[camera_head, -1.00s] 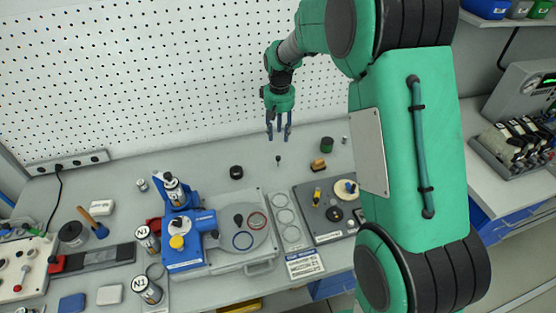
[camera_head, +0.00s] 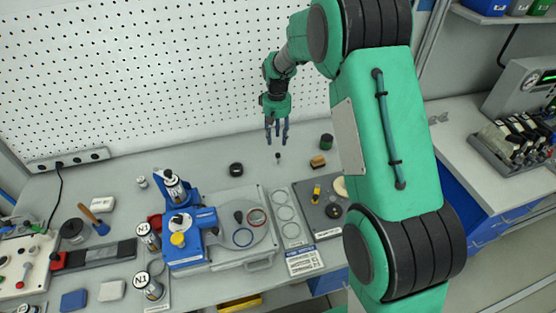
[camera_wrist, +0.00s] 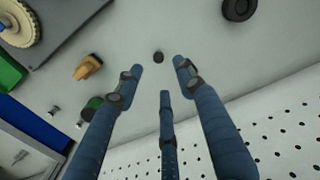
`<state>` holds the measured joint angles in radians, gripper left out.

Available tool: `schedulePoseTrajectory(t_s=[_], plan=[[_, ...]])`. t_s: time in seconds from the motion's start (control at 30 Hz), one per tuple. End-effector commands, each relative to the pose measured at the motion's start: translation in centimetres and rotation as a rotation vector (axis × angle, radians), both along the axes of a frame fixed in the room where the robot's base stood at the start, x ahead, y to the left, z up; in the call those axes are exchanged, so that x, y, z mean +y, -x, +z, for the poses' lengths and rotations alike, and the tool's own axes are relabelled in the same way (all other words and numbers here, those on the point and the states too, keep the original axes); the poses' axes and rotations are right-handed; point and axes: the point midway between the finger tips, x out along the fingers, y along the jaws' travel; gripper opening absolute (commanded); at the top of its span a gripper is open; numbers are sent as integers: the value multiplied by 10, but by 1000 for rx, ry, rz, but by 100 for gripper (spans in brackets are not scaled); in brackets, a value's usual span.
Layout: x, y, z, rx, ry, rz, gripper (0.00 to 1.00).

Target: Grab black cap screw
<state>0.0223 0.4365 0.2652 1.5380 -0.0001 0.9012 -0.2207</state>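The black cap screw (camera_head: 278,156) stands on the grey bench near the back wall, a small dark head on a thin shank. In the wrist view its round black head (camera_wrist: 158,57) shows between and beyond the fingertips. My gripper (camera_head: 277,140) points down just above the screw, with its blue fingers spread. In the wrist view the gripper (camera_wrist: 160,80) is open and empty, its three fingers apart around the line to the screw. No finger visibly touches it.
A black ring (camera_head: 236,169) lies left of the screw; a tan block (camera_head: 318,161) and a green-black cylinder (camera_head: 326,142) stand right. A grey fixture plate (camera_head: 310,215) and a blue device (camera_head: 185,250) are in front. The pegboard wall (camera_head: 170,80) is close behind.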

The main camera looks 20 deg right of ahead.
Motion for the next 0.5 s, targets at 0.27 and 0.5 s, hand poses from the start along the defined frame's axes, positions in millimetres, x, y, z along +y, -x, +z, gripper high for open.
schedulePoseTrajectory(t_s=[0.27, 0.5], plan=[[0, 1, -45, 3, 0, 0, 38], [0, 1, -66, 1, 0, 0, 38]])
